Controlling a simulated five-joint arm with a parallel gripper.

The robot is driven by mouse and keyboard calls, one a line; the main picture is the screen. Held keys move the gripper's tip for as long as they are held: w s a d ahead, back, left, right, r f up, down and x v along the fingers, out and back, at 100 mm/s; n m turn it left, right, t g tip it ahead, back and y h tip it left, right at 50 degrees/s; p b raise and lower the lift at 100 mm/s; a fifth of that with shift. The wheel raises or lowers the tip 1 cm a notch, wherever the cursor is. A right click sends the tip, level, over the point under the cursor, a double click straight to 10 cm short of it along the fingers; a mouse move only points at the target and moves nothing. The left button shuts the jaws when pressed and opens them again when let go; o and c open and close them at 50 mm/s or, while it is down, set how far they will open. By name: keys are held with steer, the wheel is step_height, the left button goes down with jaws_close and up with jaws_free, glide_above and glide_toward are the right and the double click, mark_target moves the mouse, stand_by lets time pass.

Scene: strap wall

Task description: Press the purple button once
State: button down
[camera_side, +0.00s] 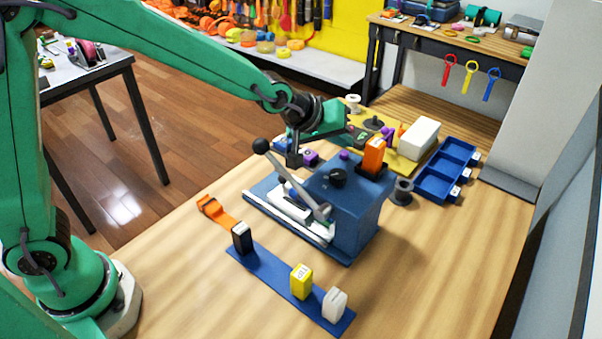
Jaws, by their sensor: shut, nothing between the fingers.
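A blue strapping machine (358,215) stands in the middle of the wooden table, with a black knob (338,177) and a lever on it. A small purple button (345,155) shows on the machine's top, behind the knob. My gripper (294,162) is shut and empty, pointing down at the back left of the machine, to the left of the purple button and apart from it. A second purple piece (311,158) shows just right of my fingertips; I cannot tell what it is. My fingertips' height above the machine is hard to tell.
The black-knobbed lever (290,178) rises at the machine's left front. An orange block (374,155) stands on its back right. A blue strip (282,285) with black, yellow and white blocks lies in front. A blue tray (445,170) and white box (418,138) stand behind right.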

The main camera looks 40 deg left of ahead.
steer(key=shift+r, duration=0.1)
stand_by(0.3)
steer(key=shift+r, duration=2.5)
steer(key=s+a+r+m+g+y, duration=0.15)
steer(key=s+a+r, duration=0.25)
steer(key=s+a, duration=0.8)
steer(key=s+a+f+m+y, duration=0.1)
steer(key=s+a+m, duration=0.1)
steer(key=s, duration=0.6)
steer(key=s+a+f+m+g, duration=0.1)
steer(key=s+a, duration=0.4)
steer(key=s, duration=0.2)
steer(key=shift+s+a+m+y, duration=0.15)
steer(key=shift+s+m+y, duration=0.2)
steer(key=shift+s, duration=0.05)
steer(key=shift+g, duration=0.25)
